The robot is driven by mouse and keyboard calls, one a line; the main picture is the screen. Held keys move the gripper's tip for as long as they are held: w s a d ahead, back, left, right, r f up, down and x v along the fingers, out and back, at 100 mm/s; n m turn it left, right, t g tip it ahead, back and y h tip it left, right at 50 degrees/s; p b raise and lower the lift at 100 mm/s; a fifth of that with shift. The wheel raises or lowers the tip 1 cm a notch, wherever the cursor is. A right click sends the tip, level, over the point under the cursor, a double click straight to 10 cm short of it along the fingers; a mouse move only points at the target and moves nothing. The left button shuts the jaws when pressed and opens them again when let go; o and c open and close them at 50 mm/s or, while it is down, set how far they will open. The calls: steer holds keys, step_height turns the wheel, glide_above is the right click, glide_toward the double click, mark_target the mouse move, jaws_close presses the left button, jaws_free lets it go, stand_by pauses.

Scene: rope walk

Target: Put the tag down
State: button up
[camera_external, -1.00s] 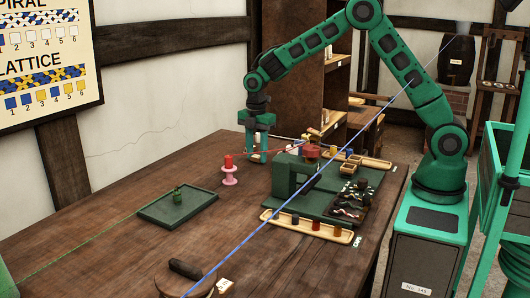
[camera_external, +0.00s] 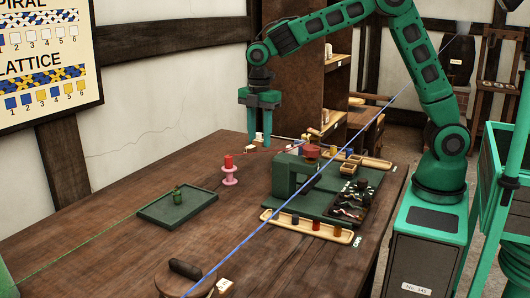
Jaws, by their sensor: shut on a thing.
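My gripper (camera_external: 259,143) points straight down over the far part of the wooden table, left of the green stand. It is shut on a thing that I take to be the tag. A small pale piece (camera_external: 252,149), probably the tag, shows at the fingertips, with a red cord (camera_external: 280,149) running right from it toward the stand. The tag's face and edges are too small to make out, and I cannot tell whether it touches the table.
The green stand (camera_external: 287,178) with a red top is right of my gripper. A pink spool with a red top (camera_external: 229,176) stands nearby on the left. A green tray (camera_external: 178,208) holds a small green object. A blue rope (camera_external: 260,234) crosses the front. Open table lies between.

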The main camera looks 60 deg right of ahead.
steer(key=shift+s+a, duration=0.1)
step_height(320, 180, up, 6)
steer(key=shift+a+f, duration=0.1)
steer(key=shift+f, duration=0.1)
steer(key=s+a, duration=0.9)
steer(key=a, duration=0.3)
steer(key=s+a, duration=0.8)
steer(key=a, duration=0.5)
steer(key=s+a, duration=0.4)
steer(key=s, duration=0.5)
steer(key=s+a+n, duration=0.1)
steer(key=s+a, duration=0.4)
steer(key=s, duration=0.4)
steer(key=s+a, duration=0.4)
steer(key=s, duration=0.5)
glide_above(312, 275)
step_height(312, 275, down, 12)
steer(key=shift+f, duration=2.2)
